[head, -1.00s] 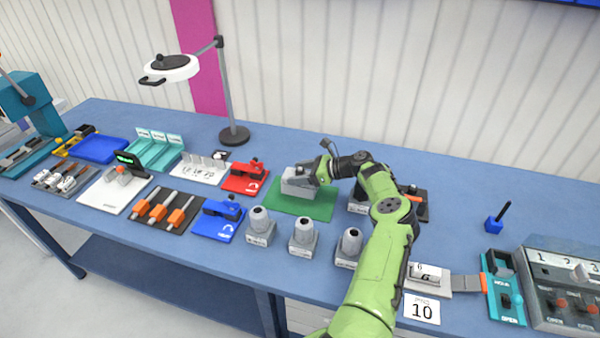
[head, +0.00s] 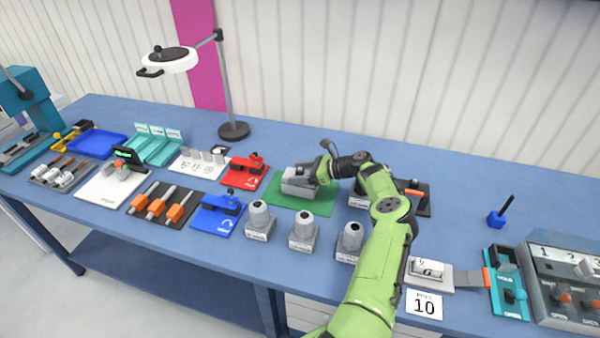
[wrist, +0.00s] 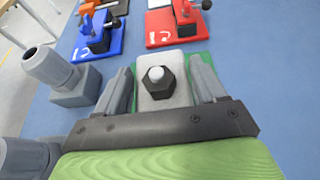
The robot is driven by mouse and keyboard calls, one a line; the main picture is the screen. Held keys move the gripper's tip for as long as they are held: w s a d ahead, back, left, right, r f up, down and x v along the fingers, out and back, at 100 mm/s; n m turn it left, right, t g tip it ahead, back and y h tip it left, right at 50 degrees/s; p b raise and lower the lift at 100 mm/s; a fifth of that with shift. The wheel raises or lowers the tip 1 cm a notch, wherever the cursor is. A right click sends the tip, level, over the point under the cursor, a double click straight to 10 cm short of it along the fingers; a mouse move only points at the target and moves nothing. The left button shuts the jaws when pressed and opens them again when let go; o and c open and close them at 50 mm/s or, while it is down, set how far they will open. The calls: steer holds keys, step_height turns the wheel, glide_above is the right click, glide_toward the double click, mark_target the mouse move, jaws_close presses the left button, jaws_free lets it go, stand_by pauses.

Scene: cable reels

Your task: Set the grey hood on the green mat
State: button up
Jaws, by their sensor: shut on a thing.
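The grey hood (head: 296,184) is a boxy grey piece with a dark hex nut and a light knob on top. It is at the green mat (head: 314,207), over its middle; I cannot tell whether its underside touches the mat. My gripper (head: 311,174) is shut on the hood. In the wrist view the hood (wrist: 165,88) sits between the two grey fingers of my gripper (wrist: 160,90), and green mat (wrist: 205,60) shows behind it. The fingers hide the hood's sides.
Several grey cylinders on square bases, one of them a near post (head: 304,230), stand in front of the mat. A red clamp fixture (head: 245,172) and a blue one (head: 218,214) are to the left. A black-based fixture (head: 418,198) lies right, partly behind my arm.

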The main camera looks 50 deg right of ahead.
steer(key=shift+f+b, duration=0.45)
steer(key=shift+f, duration=0.25)
steer(key=o, duration=1.3)
steer(key=v, duration=0.7)
steer(key=shift+s+d, duration=0.15)
steer(key=shift+s, duration=0.05)
steer(key=shift+r, duration=0.15)
